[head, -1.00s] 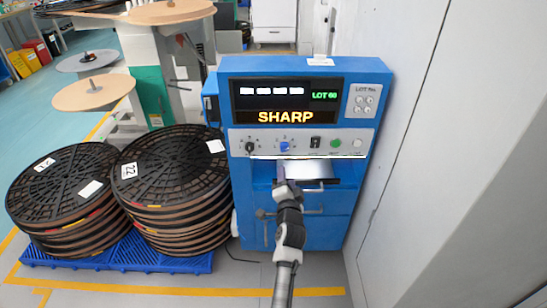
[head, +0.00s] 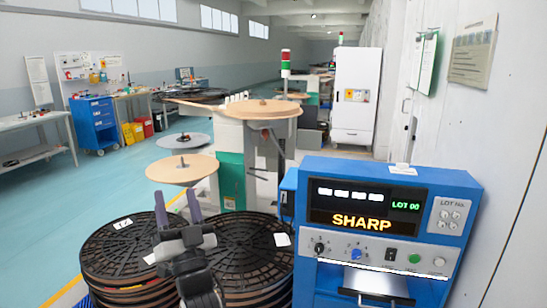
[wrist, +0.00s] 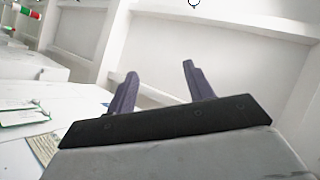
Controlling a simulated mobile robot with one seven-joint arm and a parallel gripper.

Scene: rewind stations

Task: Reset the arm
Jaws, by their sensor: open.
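My gripper (head: 178,205) is raised in front of the stacked black reels at the lower left of the head view. Its two purple-grey fingers point up and stand apart, with nothing between them. In the wrist view my gripper (wrist: 157,82) is open and empty against a pale wall and ceiling. It is clear of the blue machine (head: 465,215), which stands to the right with SHARP and LOT 00 lit on its display.
Black reels (head: 255,250) are stacked below and beside my arm. A rewind station with tan discs (head: 250,108) stands behind them. A white cabinet (head: 357,90) is farther back. A wall (head: 490,110) bounds the right side. Open teal floor (head: 110,185) lies to the left.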

